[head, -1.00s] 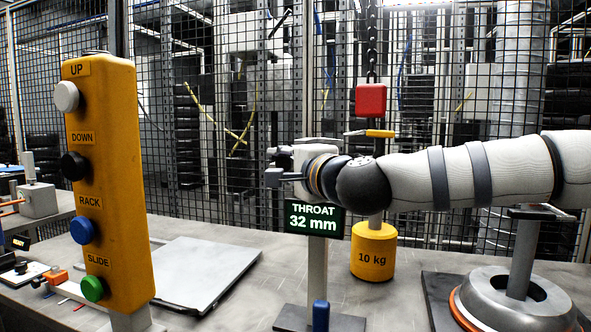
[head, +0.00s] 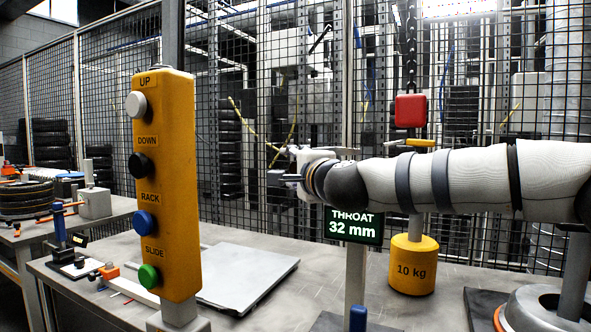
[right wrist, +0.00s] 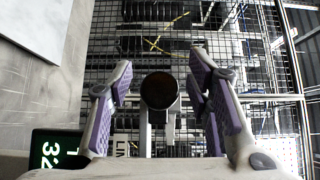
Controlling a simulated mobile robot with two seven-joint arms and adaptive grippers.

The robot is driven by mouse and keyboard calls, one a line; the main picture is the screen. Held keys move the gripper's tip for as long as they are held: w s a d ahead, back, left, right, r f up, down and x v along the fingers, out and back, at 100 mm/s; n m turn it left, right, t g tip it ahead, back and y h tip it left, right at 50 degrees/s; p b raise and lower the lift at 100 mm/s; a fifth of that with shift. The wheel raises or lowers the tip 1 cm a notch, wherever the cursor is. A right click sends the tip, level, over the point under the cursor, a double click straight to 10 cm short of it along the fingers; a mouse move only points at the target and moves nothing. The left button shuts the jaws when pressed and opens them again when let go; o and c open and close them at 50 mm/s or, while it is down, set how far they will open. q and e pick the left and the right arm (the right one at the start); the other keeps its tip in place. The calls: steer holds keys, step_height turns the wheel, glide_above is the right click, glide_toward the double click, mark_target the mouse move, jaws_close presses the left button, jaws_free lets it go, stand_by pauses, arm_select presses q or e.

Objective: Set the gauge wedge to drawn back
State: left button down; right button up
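I cannot pick out the gauge wedge with certainty. My left gripper is out of view.
The yellow button box (head: 165,190), marked UP, DOWN, RACK and SLIDE, stands in front left. A flat grey plate (head: 250,275) lies behind it. A 10 kg weight (head: 413,265) hangs or stands right of the sign. Wire fencing (head: 300,100) closes the back.

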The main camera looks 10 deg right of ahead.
steer(key=shift+s+d, duration=0.1)
steer(key=shift+s, duration=0.05)
steer(key=s+d, duration=0.2)
steer(key=s, duration=0.9)
steer(key=shift+s, duration=0.3)
steer(key=shift+d, duration=0.1)
